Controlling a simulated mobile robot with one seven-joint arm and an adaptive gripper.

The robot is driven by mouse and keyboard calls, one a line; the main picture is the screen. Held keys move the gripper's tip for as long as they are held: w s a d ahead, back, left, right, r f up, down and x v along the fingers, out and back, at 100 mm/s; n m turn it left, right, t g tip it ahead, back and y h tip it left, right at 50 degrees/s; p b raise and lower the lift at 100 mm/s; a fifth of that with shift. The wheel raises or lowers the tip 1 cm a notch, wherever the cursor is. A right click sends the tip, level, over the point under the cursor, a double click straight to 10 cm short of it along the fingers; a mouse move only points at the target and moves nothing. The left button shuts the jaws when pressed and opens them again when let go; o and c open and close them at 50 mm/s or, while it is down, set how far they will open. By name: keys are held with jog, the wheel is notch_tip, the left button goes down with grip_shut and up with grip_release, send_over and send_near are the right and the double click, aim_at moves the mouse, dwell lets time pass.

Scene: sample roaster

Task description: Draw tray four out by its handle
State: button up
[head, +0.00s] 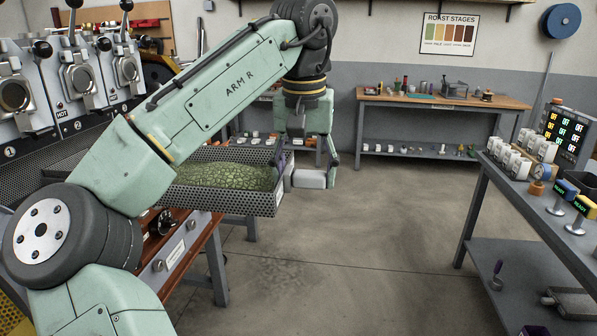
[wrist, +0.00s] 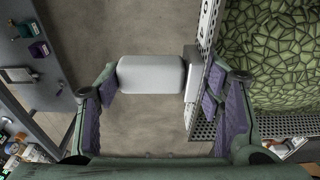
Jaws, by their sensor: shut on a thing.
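A perforated grey metal tray (head: 262,204) full of green, leaf-like pieces (head: 222,176) reaches out to the right from the roaster side in the head view. In the wrist view the tray (wrist: 205,128) stands at the right. A pale, rounded block-like handle (wrist: 150,75) is at the tray's end; it also shows in the head view (head: 310,180). My gripper (head: 307,168) points down at this end, with its purple-padded fingers on either side of the handle, shut on it. My arm hides part of the tray, and I cannot read its number.
Roaster units (head: 78,78) stand at the left above a wooden bench with grey legs (head: 218,270). A grey table (head: 490,205) with small white items and a display stands at the right. A back bench (head: 440,100) holds tools. The middle floor (head: 360,235) is clear.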

jog(key=s+d, duration=0.1)
jog(key=d, duration=1)
jog(key=shift+d, duration=0.4)
dwell(0.3)
